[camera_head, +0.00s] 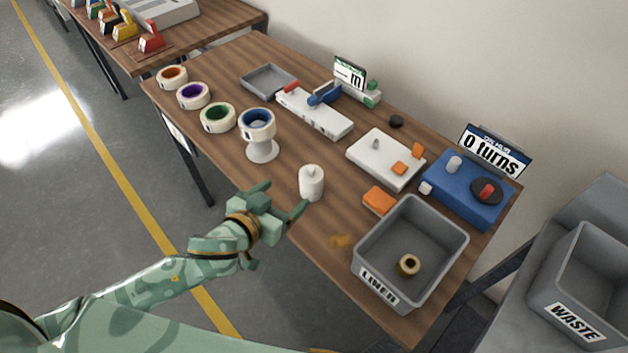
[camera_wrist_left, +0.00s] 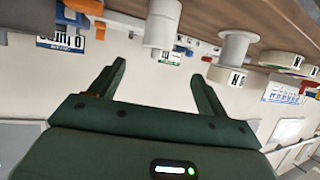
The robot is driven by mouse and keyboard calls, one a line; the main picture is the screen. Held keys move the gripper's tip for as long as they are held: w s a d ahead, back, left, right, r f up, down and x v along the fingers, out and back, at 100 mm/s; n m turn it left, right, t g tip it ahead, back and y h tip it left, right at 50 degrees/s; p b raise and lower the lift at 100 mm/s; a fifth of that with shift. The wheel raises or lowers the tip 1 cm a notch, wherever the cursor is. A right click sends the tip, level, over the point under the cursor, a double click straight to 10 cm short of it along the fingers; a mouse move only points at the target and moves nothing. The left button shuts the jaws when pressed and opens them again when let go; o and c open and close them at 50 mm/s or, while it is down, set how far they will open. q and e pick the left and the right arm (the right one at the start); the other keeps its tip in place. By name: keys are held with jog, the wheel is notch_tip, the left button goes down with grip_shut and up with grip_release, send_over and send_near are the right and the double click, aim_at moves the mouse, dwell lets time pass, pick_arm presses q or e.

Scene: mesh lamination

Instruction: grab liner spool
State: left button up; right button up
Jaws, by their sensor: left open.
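A small tan spool (camera_head: 409,265) with a dark core lies inside the grey bin labelled LINER (camera_head: 367,262), near the front right of the table. My left gripper (camera_head: 285,197) is open and empty at the table's front edge, to the left of the bin. A white cylinder with a small knob (camera_head: 311,183) stands upright just beyond its fingers. In the left wrist view, the open fingers (camera_wrist_left: 158,78) have nothing between them, and a white cylinder (camera_wrist_left: 162,25) shows above them. The tan spool cannot be made out there. My right gripper is not in view.
Rolls of tape (camera_head: 218,118) line the table's left side, one on a white stand (camera_head: 262,151). An orange block (camera_head: 379,200), a white plate (camera_head: 372,165) and a blue device (camera_head: 459,200) lie behind the bin. A WASTE bin (camera_head: 545,290) stands at far right.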

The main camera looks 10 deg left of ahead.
aim_at(308, 178)
pick_arm(q)
jog(key=b+x, duration=0.1)
jog(key=x, duration=0.5)
jog(key=shift+w+f, duration=0.15)
jog(key=b+x, duration=0.1)
jog(key=x, duration=0.5)
jog(key=shift+w+d+b, duration=0.1)
jog(key=shift+d+b, duration=0.2)
jog(key=shift+b, duration=0.05)
jog(key=c, duration=1.2)
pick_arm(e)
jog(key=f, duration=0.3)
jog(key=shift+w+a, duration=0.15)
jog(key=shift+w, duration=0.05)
